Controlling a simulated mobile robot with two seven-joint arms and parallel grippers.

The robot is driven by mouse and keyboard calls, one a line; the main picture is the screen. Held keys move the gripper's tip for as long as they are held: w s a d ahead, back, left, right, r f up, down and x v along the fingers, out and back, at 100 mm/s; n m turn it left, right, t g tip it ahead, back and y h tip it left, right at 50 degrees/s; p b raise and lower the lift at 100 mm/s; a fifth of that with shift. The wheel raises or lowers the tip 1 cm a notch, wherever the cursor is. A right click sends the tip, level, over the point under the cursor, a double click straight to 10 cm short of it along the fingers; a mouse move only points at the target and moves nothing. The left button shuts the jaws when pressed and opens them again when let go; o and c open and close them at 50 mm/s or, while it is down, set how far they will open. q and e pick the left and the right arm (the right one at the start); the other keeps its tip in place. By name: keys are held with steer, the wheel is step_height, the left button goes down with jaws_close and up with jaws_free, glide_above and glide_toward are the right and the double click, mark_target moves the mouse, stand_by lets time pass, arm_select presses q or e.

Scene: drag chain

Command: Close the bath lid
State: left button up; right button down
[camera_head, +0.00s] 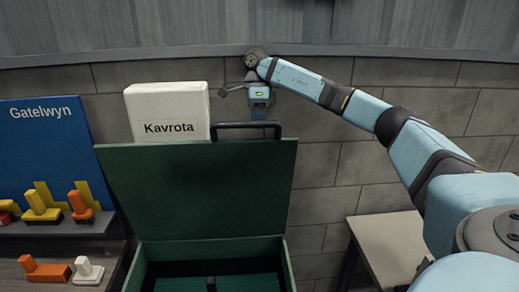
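The bath is a dark green box (146,268) at the bottom centre, and its inside is dark. Its green lid (205,190) stands open and raised, tilted back, with the broad face toward me. A black handle (246,125) sits on the lid's top edge, right of centre. My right arm reaches in from the right, and its gripper (259,112) is just behind and above the handle. The fingertips are small and partly hidden by the handle and lid, so I cannot tell whether they are open or touch it. My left gripper is not in view.
A white block labelled Kavrota (167,107) stands behind the lid. At left are a blue Gatelwyn board (45,130) and shelves with orange, yellow and white pieces (45,268). A pale table (390,240) stands at right. A grey block wall (330,160) closes the back.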

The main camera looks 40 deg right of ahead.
mark_target(261, 146)
steer(key=s+a+f, duration=0.1)
steer(key=s+a+f+p, duration=0.1)
steer(key=f, duration=0.1)
steer(key=s+a+f+p, duration=0.1)
steer(key=shift+s+f, duration=0.4)
steer(key=shift+s+a, duration=0.25)
steer(key=shift+f, duration=0.1)
steer(key=shift+w, duration=0.1)
